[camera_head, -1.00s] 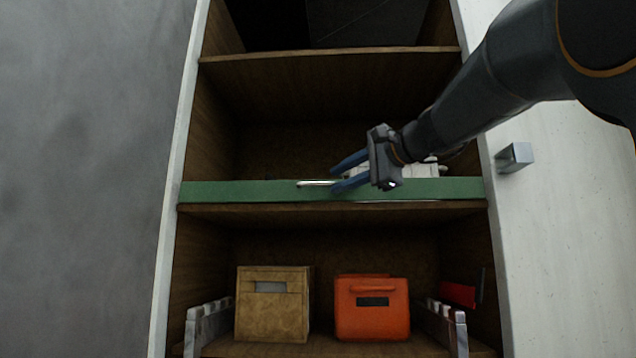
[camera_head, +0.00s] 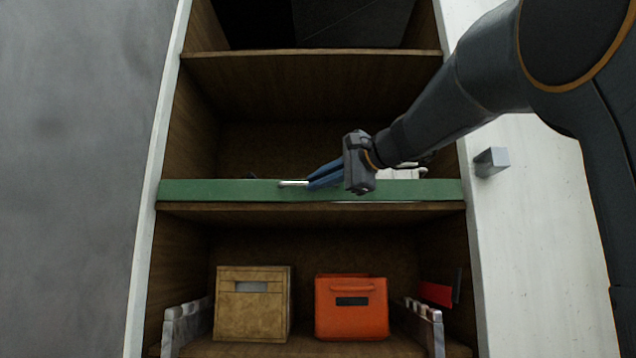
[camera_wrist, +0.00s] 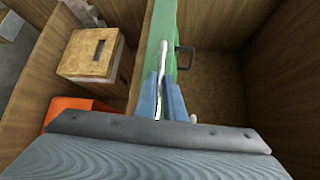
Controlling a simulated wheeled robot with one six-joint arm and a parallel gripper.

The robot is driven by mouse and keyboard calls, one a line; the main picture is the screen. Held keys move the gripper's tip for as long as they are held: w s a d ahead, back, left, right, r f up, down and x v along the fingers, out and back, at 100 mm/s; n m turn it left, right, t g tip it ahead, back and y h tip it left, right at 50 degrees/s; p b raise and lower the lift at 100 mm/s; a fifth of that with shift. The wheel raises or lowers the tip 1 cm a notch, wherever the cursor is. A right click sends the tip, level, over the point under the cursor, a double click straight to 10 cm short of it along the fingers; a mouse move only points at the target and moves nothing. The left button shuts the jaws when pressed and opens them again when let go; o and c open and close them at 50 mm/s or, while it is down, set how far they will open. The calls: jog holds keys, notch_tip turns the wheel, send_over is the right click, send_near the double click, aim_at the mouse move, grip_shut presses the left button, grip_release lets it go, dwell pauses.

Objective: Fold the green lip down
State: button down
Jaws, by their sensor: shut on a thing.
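The green lip (camera_head: 220,190) stands upright along the front edge of the middle shelf in the head view. It also shows in the wrist view (camera_wrist: 157,32), running away from my gripper. A pale metal handle (camera_head: 292,184) sits at the lip's middle, and it shows as a long light bar in the wrist view (camera_wrist: 137,75). My gripper (camera_head: 310,180) reaches in from the right, its blue fingers closed together on the handle. In the wrist view the fingers (camera_wrist: 163,95) lie on both sides of the bar's near end.
A tan box (camera_head: 252,303) and an orange box (camera_head: 351,308) stand on the shelf below. A white object (camera_head: 400,173) lies behind the lip, partly hidden by my gripper. A square metal knob (camera_head: 491,161) juts from the white panel at right.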

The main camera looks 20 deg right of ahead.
aim_at(319, 193)
jog(key=shift+f+t+b, duration=0.25)
jog(key=shift+t+b, duration=0.05)
jog(key=shift+b, duration=0.75)
